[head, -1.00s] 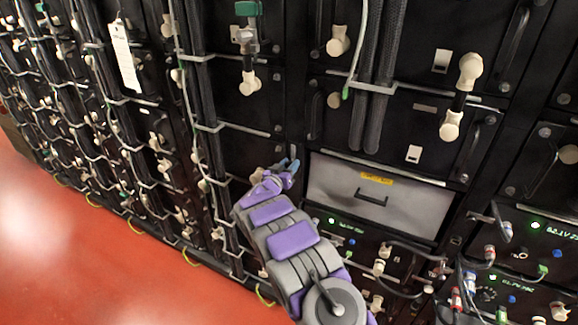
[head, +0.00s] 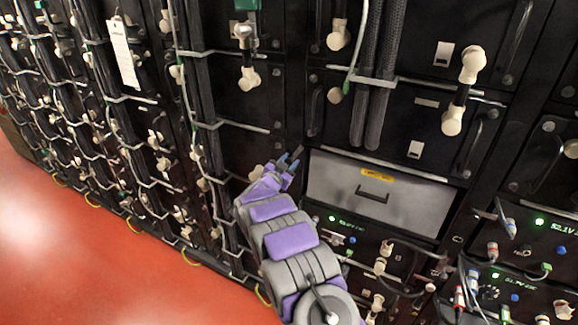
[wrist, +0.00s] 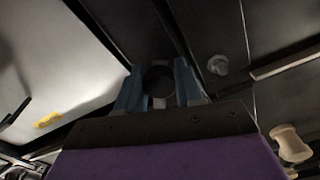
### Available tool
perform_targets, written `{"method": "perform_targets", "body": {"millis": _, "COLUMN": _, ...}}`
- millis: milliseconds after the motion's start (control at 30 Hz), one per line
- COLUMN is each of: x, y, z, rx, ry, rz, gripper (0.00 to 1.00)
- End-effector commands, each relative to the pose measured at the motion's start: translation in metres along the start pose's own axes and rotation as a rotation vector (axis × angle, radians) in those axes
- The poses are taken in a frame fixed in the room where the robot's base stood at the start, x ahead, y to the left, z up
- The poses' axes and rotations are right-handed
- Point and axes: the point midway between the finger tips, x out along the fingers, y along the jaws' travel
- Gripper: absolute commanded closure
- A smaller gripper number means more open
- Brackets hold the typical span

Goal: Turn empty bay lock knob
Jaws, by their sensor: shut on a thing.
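The empty bay shows as a grey panel (head: 335,187) with a dark handle and a yellow label (head: 377,175); its edge also shows at left in the wrist view (wrist: 60,70). My gripper (head: 291,158) is at the panel's upper left corner, against the dark frame. In the wrist view my gripper's blue fingers (wrist: 159,88) stand on either side of a dark round knob (wrist: 158,79) and are shut on it. In the head view the knob is hidden by the fingers.
Black battery units with cream terminals (head: 249,79) surround the bay. Thick black cables (head: 377,90) hang above it. Units with green lights and loose leads (head: 463,290) are below and right. Open red floor (head: 70,260) lies at left.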

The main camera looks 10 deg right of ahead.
Motion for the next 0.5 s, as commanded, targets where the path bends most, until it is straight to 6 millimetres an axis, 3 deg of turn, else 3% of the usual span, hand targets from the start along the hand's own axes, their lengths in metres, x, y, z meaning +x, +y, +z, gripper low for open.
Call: {"method": "perform_targets", "body": {"millis": 500, "x": -0.001, "y": 0.0001, "z": 0.0038, "rx": 0.494, "ry": 0.0, "rz": -0.004, "gripper": 0.94}}
